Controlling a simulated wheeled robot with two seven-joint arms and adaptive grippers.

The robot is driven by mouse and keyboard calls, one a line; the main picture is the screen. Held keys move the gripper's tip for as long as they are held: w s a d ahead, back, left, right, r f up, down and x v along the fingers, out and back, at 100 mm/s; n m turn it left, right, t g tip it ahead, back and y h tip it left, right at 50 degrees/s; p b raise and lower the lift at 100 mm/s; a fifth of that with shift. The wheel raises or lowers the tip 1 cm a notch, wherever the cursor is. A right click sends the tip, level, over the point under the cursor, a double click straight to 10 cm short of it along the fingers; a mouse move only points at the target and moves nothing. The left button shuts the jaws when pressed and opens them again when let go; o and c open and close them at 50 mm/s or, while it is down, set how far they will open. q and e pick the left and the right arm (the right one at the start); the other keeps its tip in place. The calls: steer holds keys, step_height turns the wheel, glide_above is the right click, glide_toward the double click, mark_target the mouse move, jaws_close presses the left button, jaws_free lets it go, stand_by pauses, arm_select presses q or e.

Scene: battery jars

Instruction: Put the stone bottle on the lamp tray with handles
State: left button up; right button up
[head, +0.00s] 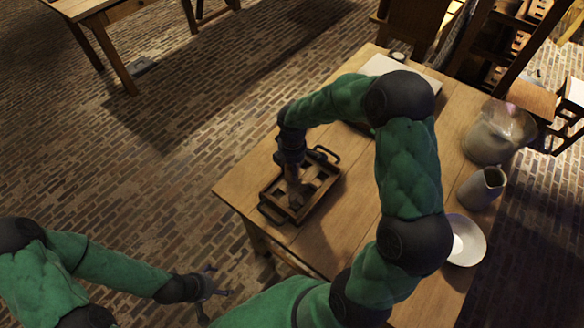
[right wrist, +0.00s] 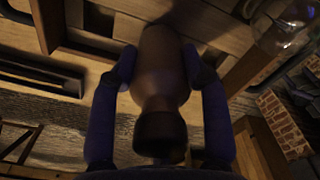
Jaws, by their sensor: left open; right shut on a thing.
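The wooden lamp tray (head: 329,179), with a handle at each end, sits at the left part of the table. My right gripper (head: 292,172) points down over it. In the right wrist view, the fingers close on both sides of the brown stone bottle (right wrist: 160,70), its dark mouth toward the camera. The bottle shows only partly below the gripper in the head view (head: 297,195), above or in the tray; I cannot tell whether its base touches. My left gripper (head: 216,283) is open and empty, off the table at lower left.
Bare tabletop lies around the tray.

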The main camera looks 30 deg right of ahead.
steer(key=shift+f, duration=0.15)
steer(key=o, duration=1.3)
step_height(320, 180, up, 12)
steer(key=p, duration=0.4)
steer(key=shift+r, duration=0.2)
